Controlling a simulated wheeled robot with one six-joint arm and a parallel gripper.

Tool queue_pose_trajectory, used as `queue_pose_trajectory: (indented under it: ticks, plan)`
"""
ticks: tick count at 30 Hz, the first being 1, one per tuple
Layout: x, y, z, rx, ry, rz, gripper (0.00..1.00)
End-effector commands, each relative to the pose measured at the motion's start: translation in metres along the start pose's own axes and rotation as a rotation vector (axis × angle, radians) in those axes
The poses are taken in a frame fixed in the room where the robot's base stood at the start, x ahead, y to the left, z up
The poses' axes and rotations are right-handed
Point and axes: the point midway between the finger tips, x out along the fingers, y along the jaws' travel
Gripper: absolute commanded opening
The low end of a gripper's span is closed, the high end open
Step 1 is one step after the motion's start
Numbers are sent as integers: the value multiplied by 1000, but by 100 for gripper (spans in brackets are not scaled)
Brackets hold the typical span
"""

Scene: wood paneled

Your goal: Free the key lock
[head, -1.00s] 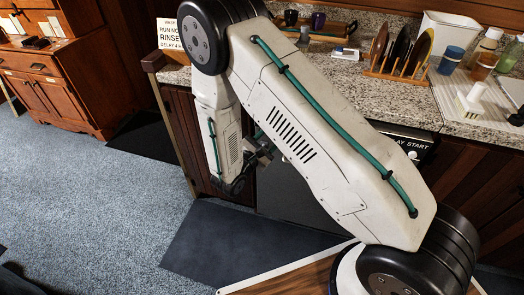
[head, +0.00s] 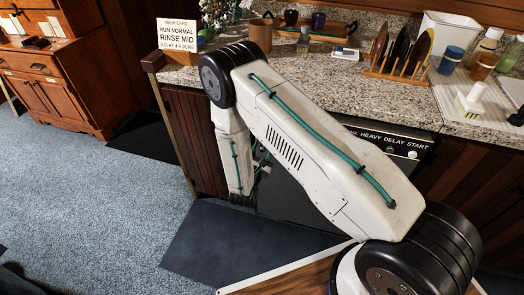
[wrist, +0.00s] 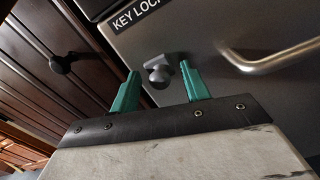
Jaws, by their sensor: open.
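In the wrist view a dark panel bears a label reading "KEY LOCK" (wrist: 138,14), cut off at the top edge. A small grey knob or key-like piece (wrist: 158,73) sticks out of the panel below the label. My gripper (wrist: 159,68) is open, its two green fingers on either side of this piece in the picture. Whether they touch it or how deep they reach I cannot tell. In the head view the dishwasher front (head: 290,205) is partly covered by my arm, which hides the lock and most of my gripper.
A metal bar handle (wrist: 268,62) is right of my fingers. A dark round knob (wrist: 60,64) sits on the wood paneling at left. On the granite counter (head: 330,85) are a plate rack (head: 397,72), bottles and a card (head: 174,34) listing wash settings.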

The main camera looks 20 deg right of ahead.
Motion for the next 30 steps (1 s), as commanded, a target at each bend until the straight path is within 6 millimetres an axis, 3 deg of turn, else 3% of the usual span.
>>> queue_pose_trajectory:
  ticks: [8, 13, 14, 19, 26, 30]
  plan:
    - [3, 0, 0, 0, 0, 0, 46]
    - [2, 0, 0, 0, 0, 0, 5]
    - [2, 0, 0, 0, 0, 0, 0]
    - [3, 3, 6, 2, 0, 1, 0]
    - [3, 11, 35, 3, 0, 1, 0]
    - [2, 11, 38, 2, 0, 1, 0]
